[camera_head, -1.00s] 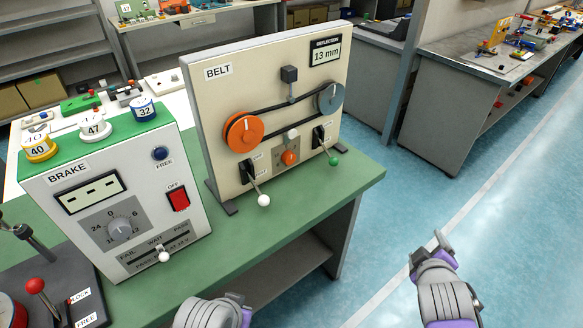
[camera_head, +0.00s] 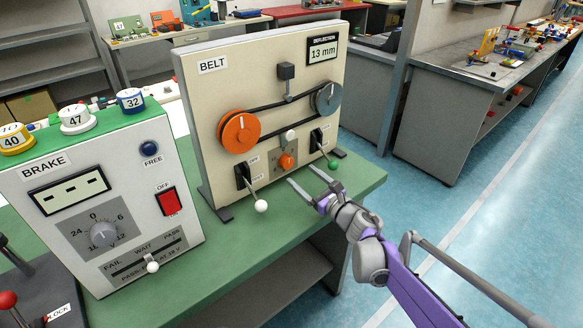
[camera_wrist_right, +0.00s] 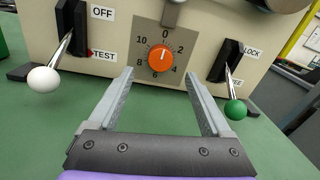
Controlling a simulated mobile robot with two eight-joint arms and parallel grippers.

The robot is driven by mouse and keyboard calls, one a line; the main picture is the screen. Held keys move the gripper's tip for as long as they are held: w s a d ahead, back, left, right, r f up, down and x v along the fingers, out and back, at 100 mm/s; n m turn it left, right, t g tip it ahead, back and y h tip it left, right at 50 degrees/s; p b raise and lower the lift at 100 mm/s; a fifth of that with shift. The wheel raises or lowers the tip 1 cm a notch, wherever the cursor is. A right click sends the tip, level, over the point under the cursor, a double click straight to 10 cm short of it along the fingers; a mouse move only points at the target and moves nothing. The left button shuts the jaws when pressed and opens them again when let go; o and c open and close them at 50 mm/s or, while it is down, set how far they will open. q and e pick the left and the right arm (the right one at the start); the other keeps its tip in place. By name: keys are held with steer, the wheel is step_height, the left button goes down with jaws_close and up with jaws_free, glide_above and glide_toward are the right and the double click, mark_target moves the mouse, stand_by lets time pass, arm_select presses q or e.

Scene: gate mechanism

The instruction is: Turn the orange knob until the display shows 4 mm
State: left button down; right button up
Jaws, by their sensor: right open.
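The small orange knob (camera_head: 287,161) sits on a grey dial plate low on the front of the cream BELT panel (camera_head: 205,110). In the right wrist view the orange knob (camera_wrist_right: 161,58) has a white pointer mark up near the 0. The display (camera_head: 322,50) at the panel's top right reads 13 mm. My right gripper (camera_head: 304,184) is open and empty, a little in front of and below the knob. In the right wrist view its fingers (camera_wrist_right: 166,88) spread left and right of the knob, apart from it. My left gripper is not in view.
A white-balled lever (camera_head: 261,205) stands left of the knob and a green-balled lever (camera_head: 333,164) right of it; both stick out near my fingers. A large orange pulley (camera_head: 239,131) is above left. The BRAKE box (camera_head: 110,195) stands at the left.

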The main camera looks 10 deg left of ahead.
mark_target(289, 163)
steer(key=x, duration=0.6)
steer(key=shift+w+a, duration=0.2)
steer(key=shift+a, duration=0.05)
jaws_close()
steer(key=shift+m, duration=0.5)
steer(key=m, duration=0.5)
steer(key=shift+m, duration=0.3)
stand_by(0.5)
